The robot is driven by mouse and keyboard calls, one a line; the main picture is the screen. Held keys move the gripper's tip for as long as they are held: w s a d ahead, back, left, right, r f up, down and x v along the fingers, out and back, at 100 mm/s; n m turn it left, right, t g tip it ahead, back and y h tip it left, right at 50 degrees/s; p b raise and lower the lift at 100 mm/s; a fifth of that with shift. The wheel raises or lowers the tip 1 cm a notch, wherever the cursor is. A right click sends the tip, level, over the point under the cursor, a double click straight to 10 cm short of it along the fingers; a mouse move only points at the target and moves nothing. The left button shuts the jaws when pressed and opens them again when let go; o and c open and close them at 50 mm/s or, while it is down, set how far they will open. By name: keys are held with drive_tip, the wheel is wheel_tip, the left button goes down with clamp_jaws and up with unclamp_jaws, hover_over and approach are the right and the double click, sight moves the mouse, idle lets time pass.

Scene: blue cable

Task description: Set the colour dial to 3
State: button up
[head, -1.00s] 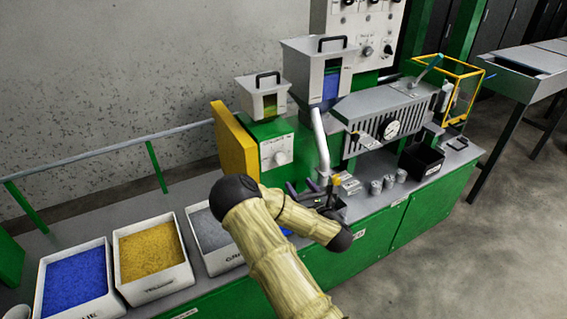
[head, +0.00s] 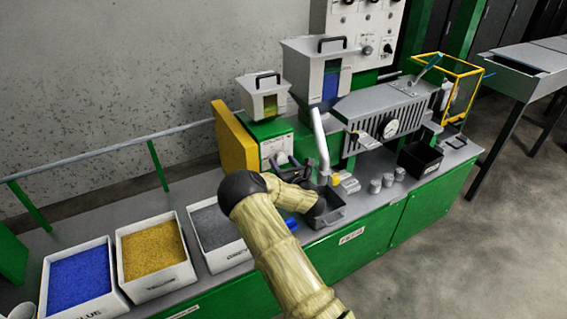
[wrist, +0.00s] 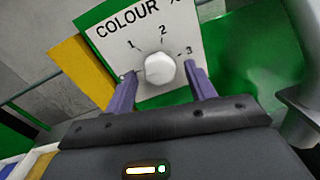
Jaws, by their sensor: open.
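The colour dial is a round white knob (wrist: 159,69) on a white panel (wrist: 118,52) marked COLOUR % with 1, 2 and 3 around it. I cannot clearly tell which mark the knob points at. My gripper (wrist: 162,73) is open, with one purple finger on the left of the knob and one on the right, near the 3. I cannot tell whether the fingers touch it. In the head view my gripper (head: 283,162) is in front of the panel (head: 272,144) and hides most of the knob.
A yellow plate (head: 234,142) stands left of the dial's green housing. A curved grey pipe (head: 319,138) is close on the right. Blue (head: 107,309), yellow and grey material bins line the bench front left. Several small metal cups (head: 387,179) stand to the right.

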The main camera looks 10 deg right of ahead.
drive_tip(key=shift+c, duration=0.2)
drive_tip(key=c, duration=0.9)
